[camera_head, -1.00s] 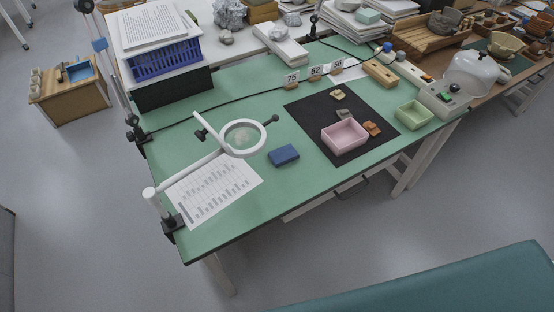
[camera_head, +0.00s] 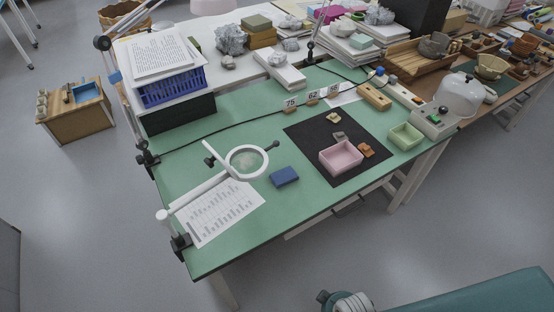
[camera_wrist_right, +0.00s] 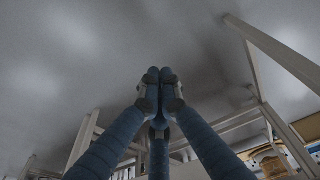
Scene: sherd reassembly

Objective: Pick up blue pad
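The blue pad (camera_head: 284,176) lies flat on the green table mat (camera_head: 235,218), between the ring magnifier and the black sheet. Its top is fully visible and nothing touches it. My right gripper (camera_wrist_right: 160,77) shows in the right wrist view with its blue fingers drawn together at the tips and nothing seen between them. That view shows grey floor and pale table legs, not the pad. My left gripper is not in view.
A pink tray (camera_head: 341,158) and sherds sit on the black sheet (camera_head: 305,131) to the right. A green tray (camera_head: 405,136) is farther right. The mat in front of the pad is clear.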

